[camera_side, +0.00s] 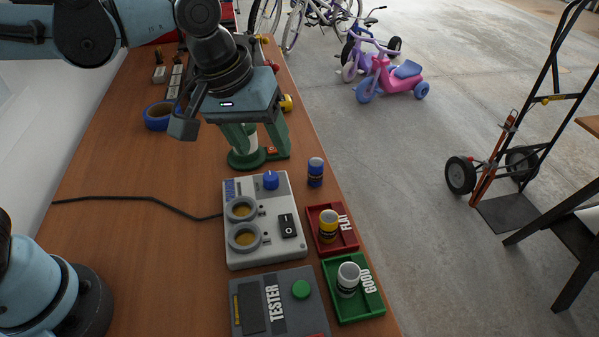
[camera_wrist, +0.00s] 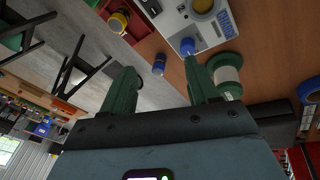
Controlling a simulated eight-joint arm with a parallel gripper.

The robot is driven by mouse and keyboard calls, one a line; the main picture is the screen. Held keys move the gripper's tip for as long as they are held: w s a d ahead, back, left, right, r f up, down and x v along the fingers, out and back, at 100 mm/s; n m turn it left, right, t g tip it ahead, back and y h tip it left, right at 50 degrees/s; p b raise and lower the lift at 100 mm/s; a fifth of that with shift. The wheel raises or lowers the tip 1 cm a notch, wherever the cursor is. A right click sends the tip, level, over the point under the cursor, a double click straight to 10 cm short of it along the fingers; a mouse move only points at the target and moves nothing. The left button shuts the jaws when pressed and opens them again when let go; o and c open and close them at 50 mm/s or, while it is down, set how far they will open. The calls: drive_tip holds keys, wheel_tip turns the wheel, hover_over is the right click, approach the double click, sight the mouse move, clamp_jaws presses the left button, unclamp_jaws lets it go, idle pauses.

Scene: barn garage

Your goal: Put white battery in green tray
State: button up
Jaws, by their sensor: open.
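A white battery (camera_side: 348,277) stands upright inside the green tray (camera_side: 376,305), which is marked GOOD, at the lower right of the side view. My gripper (camera_side: 266,151) is open and empty, well behind the tray, over the far part of the bench near a green spool. In the wrist view my gripper (camera_wrist: 160,68) shows its two green fingers spread apart, with nothing held between them. The white battery and the green tray cannot be made out clearly in the wrist view.
A blue battery (camera_side: 315,172) stands near the bench's right edge. A yellow battery (camera_side: 328,226) stands in the red FLAT tray (camera_side: 352,245). The grey charger (camera_side: 265,258), tester (camera_side: 285,322), green spool (camera_side: 240,161) and blue tape roll (camera_side: 157,117) occupy the bench. Its left side is mostly clear, apart from a cable.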

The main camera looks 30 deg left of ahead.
drive_tip(key=s+a+f+m+t, duration=0.1)
drive_tip(key=s+a+t, duration=0.1)
drive_tip(key=a, duration=0.6)
drive_tip(key=s+a+f+m+t+y, duration=0.1)
drive_tip(key=s+a+f+m+t, duration=0.1)
drive_tip(key=a, duration=0.5)
drive_tip(key=shift+s+a+f+m, duration=0.25)
drive_tip(key=shift+a+m, duration=0.05)
drive_tip(key=shift+a, duration=0.1)
